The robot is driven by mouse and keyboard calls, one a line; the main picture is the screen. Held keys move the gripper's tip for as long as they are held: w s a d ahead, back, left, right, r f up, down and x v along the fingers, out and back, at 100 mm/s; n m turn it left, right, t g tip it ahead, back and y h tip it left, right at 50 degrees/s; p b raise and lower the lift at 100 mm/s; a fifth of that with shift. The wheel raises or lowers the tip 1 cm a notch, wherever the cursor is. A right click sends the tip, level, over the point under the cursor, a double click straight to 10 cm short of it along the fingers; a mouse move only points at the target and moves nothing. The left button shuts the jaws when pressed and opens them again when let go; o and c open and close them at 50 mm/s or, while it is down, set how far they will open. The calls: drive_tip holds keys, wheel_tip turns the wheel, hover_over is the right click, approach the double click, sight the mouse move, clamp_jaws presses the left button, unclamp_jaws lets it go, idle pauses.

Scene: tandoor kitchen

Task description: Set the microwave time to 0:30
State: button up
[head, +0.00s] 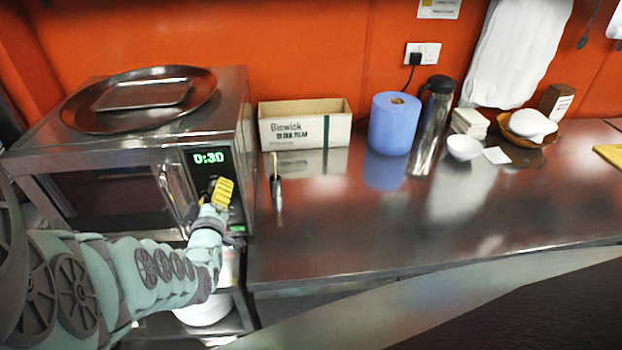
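The microwave (110,158) is a steel box at the left end of the counter, with a dark door window and a vertical handle. Its green display (209,157) reads 0:30. My gripper (222,190), with a yellow part at its tip, is at the control panel (236,212) below the display. The gripper and my arm hide much of the panel. I cannot tell whether the gripper touches a button or knob, or whether its fingers are open or shut.
A round tray (75,115) with a smaller rectangular tray lies on the microwave. To the right on the steel counter (340,230) stand a cardboard box (303,129), a blue roll (393,128), a flask (433,115) and a white bowl (464,148). The front counter is mostly clear.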

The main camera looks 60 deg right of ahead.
drive_tip(key=shift+o, duration=1)
drive_tip(key=shift+r, duration=0.1)
drive_tip(key=shift+s+a, duration=0.1)
drive_tip(key=shift+a, duration=0.4)
drive_tip(key=v, duration=1.1)
drive_tip(key=shift+s+d, duration=0.1)
